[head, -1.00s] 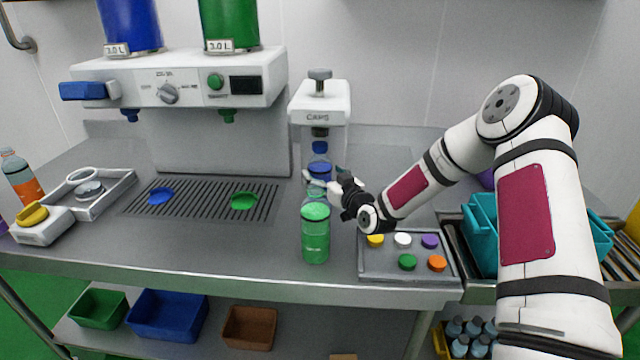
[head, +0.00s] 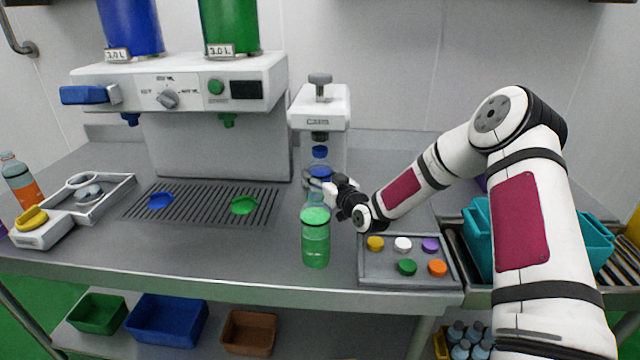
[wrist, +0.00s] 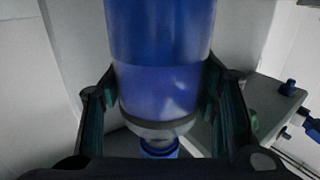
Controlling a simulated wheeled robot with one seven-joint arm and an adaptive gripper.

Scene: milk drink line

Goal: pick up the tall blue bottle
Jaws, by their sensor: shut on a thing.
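The tall blue bottle (head: 320,169) stands upright under the head of the white cap press, behind a green bottle in the head view. Its lower part is hidden there by my gripper and the green bottle. My gripper (head: 322,186) reaches in from the right and is shut on the blue bottle. In the wrist view the blue bottle (wrist: 160,60) fills the space between the two fingers, one on each side. Its blue cap (wrist: 159,147) shows at the bottom of that view.
The green bottle (head: 316,240) stands just in front of my gripper. The cap press (head: 322,106) rises over the blue bottle. A cap tray (head: 380,273) lies at right, below my forearm. The drip grate (head: 200,203) is at left. Bare counter lies left of the green bottle.

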